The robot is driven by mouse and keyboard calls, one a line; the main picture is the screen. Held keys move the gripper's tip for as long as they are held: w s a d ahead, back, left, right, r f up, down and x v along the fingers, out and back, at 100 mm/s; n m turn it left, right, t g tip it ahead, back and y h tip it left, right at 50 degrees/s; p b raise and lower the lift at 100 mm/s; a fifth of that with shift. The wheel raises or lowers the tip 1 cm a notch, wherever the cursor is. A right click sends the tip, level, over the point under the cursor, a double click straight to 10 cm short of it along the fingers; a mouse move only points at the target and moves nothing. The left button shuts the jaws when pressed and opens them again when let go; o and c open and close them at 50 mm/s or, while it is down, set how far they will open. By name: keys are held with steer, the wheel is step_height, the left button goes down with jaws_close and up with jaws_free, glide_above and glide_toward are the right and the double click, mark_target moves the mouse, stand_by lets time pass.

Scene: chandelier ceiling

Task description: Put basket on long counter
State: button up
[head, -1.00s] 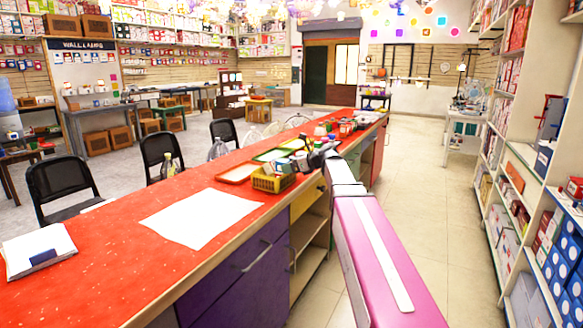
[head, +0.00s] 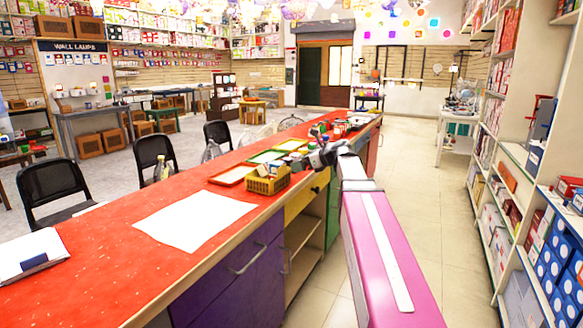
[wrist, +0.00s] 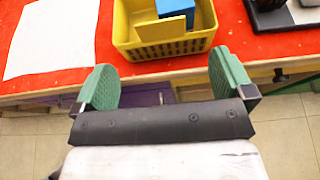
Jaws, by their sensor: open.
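A yellow slotted basket (head: 267,180) stands upright on the red top of the long counter (head: 120,232), near its front edge. Items stick out of it. In the wrist view the basket (wrist: 160,50) is at the top centre, holding a blue thing and a yellow flat piece. My gripper (wrist: 165,85) is open, its two green fingers apart and empty, just short of the basket and over the counter's front edge. In the head view my gripper (head: 318,158) is small and dark beside the basket; its fingers are hard to make out there.
A white sheet (head: 195,219) lies on the counter left of the basket. Coloured trays (head: 232,174) lie behind it. Black chairs (head: 155,158) stand along the far side. Stocked shelves (head: 540,160) line the right. The aisle floor (head: 410,180) between is clear.

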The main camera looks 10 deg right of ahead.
steer(key=v, duration=0.4)
steer(key=s+a+f+n+g+h, duration=0.1)
steer(key=s+f+n+h, duration=0.2)
steer(key=f, duration=0.5)
steer(key=s+a+f+n+g+h, duration=0.1)
steer(key=s+f+n+g, duration=0.15)
steer(key=f+n, duration=0.4)
steer(key=s+f+n+g+h, duration=0.15)
steer(key=s+f, duration=0.25)
steer(key=f, duration=0.5)
steer(key=s+d+f+n+g+h, duration=0.2)
steer(key=s+f+n+h, duration=0.3)
steer(key=s+f+n, duration=0.8)
step_height(320, 180, down, 3)
steer(key=shift+s+r+n+g+h, duration=0.1)
steer(key=shift+s+n+g+h, duration=0.2)
steer(key=shift+s+n+h, duration=0.15)
